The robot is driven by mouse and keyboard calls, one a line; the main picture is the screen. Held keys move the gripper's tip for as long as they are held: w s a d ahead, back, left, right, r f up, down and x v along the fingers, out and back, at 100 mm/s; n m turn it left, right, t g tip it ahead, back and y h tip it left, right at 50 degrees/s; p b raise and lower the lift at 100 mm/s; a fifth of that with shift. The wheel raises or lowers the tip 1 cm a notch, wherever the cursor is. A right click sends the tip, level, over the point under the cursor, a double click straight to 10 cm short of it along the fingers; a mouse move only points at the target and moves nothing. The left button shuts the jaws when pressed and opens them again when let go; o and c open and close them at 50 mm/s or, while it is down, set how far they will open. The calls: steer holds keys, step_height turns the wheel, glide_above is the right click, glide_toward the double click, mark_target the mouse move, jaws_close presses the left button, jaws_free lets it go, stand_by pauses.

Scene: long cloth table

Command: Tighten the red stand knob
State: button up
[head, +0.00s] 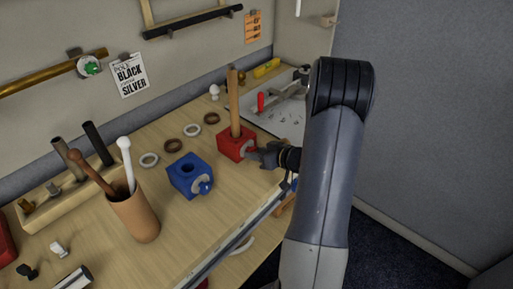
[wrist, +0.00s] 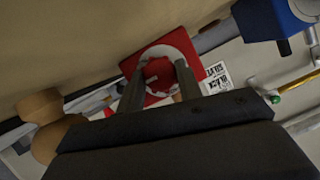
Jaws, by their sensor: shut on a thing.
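The red stand (head: 234,144) is a red block on the table with a wooden rod upright in its top. My gripper (head: 257,155) is at its right front face, where the knob is. In the wrist view the red stand (wrist: 131,65) fills the middle, with a pale ring on its face around the red knob (wrist: 158,75). My gripper's two fingers (wrist: 160,82) sit on either side of the knob and are shut on it. In the head view the knob is mostly hidden by my gripper.
A blue stand (head: 188,177) with a blue knob is left of the red one. Several rings lie behind them. A brown cup (head: 135,217) holding rods stands at left. A grey tray (head: 282,115) with a red-handled tool lies behind my arm.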

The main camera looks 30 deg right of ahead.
steer(key=o, duration=1)
steer(key=v, duration=1.1)
steer(key=shift+w, duration=0.1)
